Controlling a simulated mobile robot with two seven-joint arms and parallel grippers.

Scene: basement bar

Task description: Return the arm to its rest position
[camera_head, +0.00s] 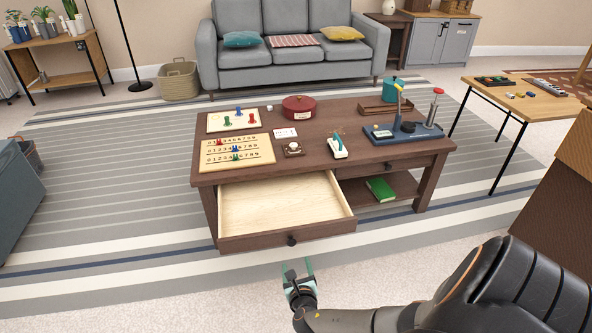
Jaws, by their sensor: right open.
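My right gripper (297,270) is open and empty at the bottom centre, below the coffee table's open drawer. Its arm (480,300) comes in from the lower right. The gripper appears in front of the drawer (262,240) and apart from its black knob (292,241). The drawer is pulled out of the dark wooden coffee table (330,170) and its visible inside is empty. My left gripper is not in the picture.
A green book (380,189) lies on the lower shelf. A side table (540,100) stands at right.

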